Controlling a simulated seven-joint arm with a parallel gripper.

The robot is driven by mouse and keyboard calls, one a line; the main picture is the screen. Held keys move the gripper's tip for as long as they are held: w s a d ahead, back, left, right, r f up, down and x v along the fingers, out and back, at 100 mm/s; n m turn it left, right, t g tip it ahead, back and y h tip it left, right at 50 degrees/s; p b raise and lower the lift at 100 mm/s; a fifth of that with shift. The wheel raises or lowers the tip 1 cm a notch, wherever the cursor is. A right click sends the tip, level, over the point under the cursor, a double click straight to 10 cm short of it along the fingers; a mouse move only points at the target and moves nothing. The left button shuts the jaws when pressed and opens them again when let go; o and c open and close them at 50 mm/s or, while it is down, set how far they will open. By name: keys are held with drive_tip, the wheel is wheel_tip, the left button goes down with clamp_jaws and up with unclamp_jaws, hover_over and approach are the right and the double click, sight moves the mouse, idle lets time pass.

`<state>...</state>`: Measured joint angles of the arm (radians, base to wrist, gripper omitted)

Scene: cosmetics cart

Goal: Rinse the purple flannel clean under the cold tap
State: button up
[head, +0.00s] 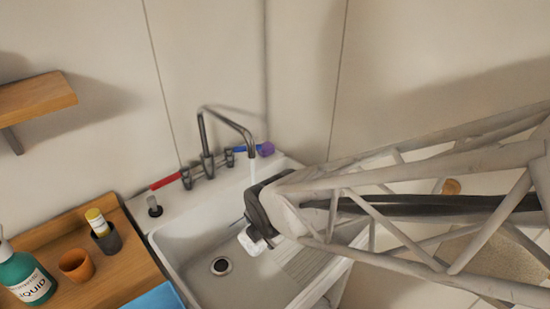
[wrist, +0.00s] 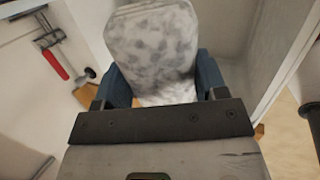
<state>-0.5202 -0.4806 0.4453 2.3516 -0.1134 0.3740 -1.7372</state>
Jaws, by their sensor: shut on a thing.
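My gripper (head: 258,236) is shut on a white, grey-blotched thing (head: 250,241) over the sink basin. In the wrist view this thing (wrist: 152,42) fills the space between the dark blue fingers; it looks like a soiled pad or folded cloth, not purple. A small purple thing (head: 266,149), possibly the purple flannel, lies at the sink's back right corner by the tap's blue lever (head: 243,149). The tap (head: 207,150) has a bent spout (head: 238,127). A pale streak (head: 253,166) below its end looks like running water, partly hidden by my gripper.
The tap's red lever (head: 165,181) points left. The white sink (head: 188,226) has a dark drain (head: 221,266) and a ribbed drainer on the right. A wooden counter (head: 132,262) at left holds a green bottle (head: 27,277), an orange cup (head: 76,266), a grey cup (head: 109,241) and a blue item (head: 155,299).

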drive_tip(key=shift+s+a+r, duration=0.25)
drive_tip(key=shift+s+r, duration=0.5)
drive_tip(key=shift+s, duration=0.05)
drive_tip(key=shift+w+a, duration=0.1)
drive_tip(key=shift+w, duration=0.1)
drive_tip(key=w+a+f, duration=0.1)
drive_tip(key=w+a, duration=0.1)
drive_tip(key=w, duration=0.4)
drive_tip(key=w+a+f, duration=0.1)
drive_tip(key=w+a, duration=0.2)
drive_tip(key=w, duration=0.3)
drive_tip(key=shift+w+a+f, duration=0.15)
drive_tip(key=shift+a+f, duration=0.15)
drive_tip(key=shift+f, duration=0.1)
idle(0.6)
drive_tip(key=shift+w+d, duration=0.15)
drive_tip(key=shift+d, duration=0.15)
idle(0.7)
drive_tip(key=shift+w+d, duration=0.1)
drive_tip(key=shift+d, duration=0.1)
drive_tip(key=shift+d, duration=0.1)
idle(0.6)
